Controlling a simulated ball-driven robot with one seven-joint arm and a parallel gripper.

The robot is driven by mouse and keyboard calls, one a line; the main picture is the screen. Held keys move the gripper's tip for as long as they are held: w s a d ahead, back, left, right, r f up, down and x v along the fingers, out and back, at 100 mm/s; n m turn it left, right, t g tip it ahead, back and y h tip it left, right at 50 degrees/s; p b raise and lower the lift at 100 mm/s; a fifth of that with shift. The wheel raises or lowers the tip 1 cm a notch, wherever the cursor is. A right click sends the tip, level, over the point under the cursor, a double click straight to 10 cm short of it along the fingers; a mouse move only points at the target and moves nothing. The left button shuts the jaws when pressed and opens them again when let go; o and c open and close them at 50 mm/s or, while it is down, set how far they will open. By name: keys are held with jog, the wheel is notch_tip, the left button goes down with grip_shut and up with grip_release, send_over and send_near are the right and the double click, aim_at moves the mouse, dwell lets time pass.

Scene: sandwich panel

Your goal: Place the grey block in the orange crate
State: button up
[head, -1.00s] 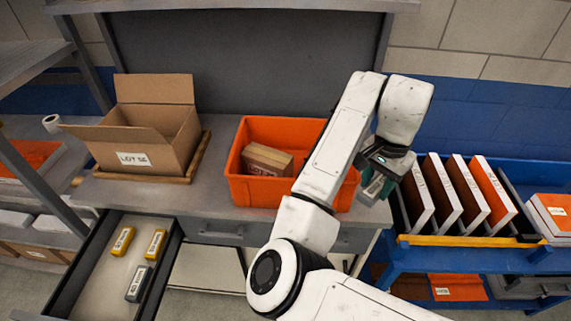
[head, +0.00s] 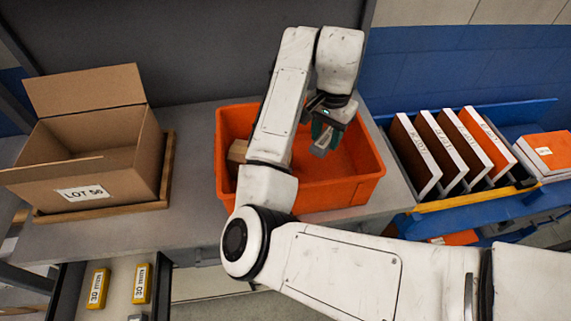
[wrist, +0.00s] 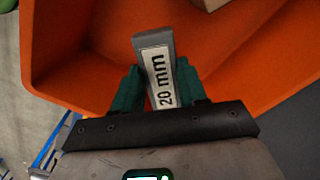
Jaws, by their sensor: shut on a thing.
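The grey block (wrist: 158,72) has a white "20 mm" label and sits between my gripper's green fingers in the wrist view. My gripper (head: 323,138) is shut on it, and the block also shows at the fingertips in the head view (head: 319,151). The gripper and block are over the inside of the orange crate (head: 345,193), toward its right half. The crate stands on the grey bench, and its orange walls fill much of the wrist view (wrist: 68,50). My arm hides part of the crate.
A brown box (head: 236,151) lies in the crate's left part, partly hidden by my arm. An open cardboard box (head: 130,175) marked "LOT" stands on a wooden tray at left. An open drawer (head: 118,300) holds yellow blocks.

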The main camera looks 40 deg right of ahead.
jog(key=b, duration=0.1)
send_over(320, 169)
notch_tip(320, 169, down, 6)
jog(key=shift+f, duration=2.05)
jog(key=o, duration=1.1)
jog(key=shift+f, duration=0.1)
notch_tip(320, 169, up, 12)
jog(key=shift+r+p, duration=0.1)
jog(key=shift+p, duration=0.55)
